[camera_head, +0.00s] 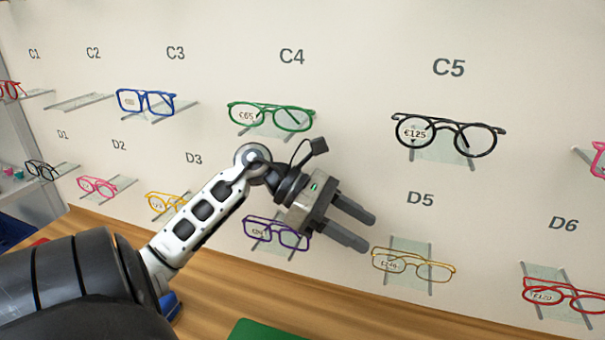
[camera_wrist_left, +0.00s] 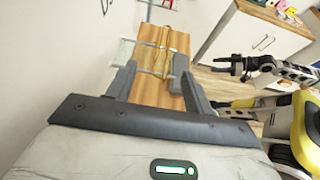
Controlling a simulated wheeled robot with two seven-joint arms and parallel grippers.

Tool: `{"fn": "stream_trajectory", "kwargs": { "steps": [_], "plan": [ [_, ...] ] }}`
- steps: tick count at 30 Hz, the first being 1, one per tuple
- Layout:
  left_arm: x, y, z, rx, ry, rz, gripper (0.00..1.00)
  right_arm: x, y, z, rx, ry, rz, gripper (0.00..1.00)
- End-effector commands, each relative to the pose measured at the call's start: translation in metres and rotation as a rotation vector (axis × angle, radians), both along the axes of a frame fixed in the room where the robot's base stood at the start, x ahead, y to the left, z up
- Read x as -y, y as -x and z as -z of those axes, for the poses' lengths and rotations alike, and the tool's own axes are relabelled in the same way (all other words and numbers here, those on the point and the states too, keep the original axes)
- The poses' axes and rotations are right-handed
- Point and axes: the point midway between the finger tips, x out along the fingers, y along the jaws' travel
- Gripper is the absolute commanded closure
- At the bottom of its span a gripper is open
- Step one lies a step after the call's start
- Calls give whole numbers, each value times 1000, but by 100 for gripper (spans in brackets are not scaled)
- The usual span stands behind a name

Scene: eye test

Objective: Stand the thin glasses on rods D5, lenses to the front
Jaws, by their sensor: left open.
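Thin gold glasses (camera_head: 413,265) sit upright across the two grey rods D5 (camera_head: 431,287), below the D5 label, lenses facing out from the wall. A price tag shows behind the left lens. My left gripper (camera_head: 368,232) is open and empty, just left of and slightly above the glasses, its fingers pointing toward them. In the left wrist view the gold glasses (camera_wrist_left: 163,45) show beyond and between the open fingers, apart from them. In that view a black gripper, seemingly my right one (camera_wrist_left: 240,67), shows small at the right; its opening is unclear.
Purple glasses (camera_head: 277,232) hang close behind my left gripper. Black glasses (camera_head: 448,135) sit above on C5, green ones (camera_head: 270,116) on C4, red ones (camera_head: 565,295) on D6. Rods C2 (camera_head: 80,102) are empty. A wooden counter (camera_head: 225,285) runs below.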

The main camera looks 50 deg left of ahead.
Motion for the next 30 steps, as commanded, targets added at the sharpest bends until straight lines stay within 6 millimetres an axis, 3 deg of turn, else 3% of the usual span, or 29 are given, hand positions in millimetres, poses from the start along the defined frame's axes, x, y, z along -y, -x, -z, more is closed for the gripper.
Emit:
{"fn": "stream_trajectory", "kwargs": {
  "steps": [6,12,18,30],
  "plan": [
    [-46,27,4,-1,0,-3,48,-3,-5,3,19,-17,0,44],
    [-72,44,2,-1,0,0,48,-4,-7,2,31,-32,1,44],
    [-81,50,0,2,0,1,48,-5,-4,3,26,-36,-1,44],
    [-81,50,0,2,0,1,48,-4,-3,3,25,-34,-2,44]
  ]
}}
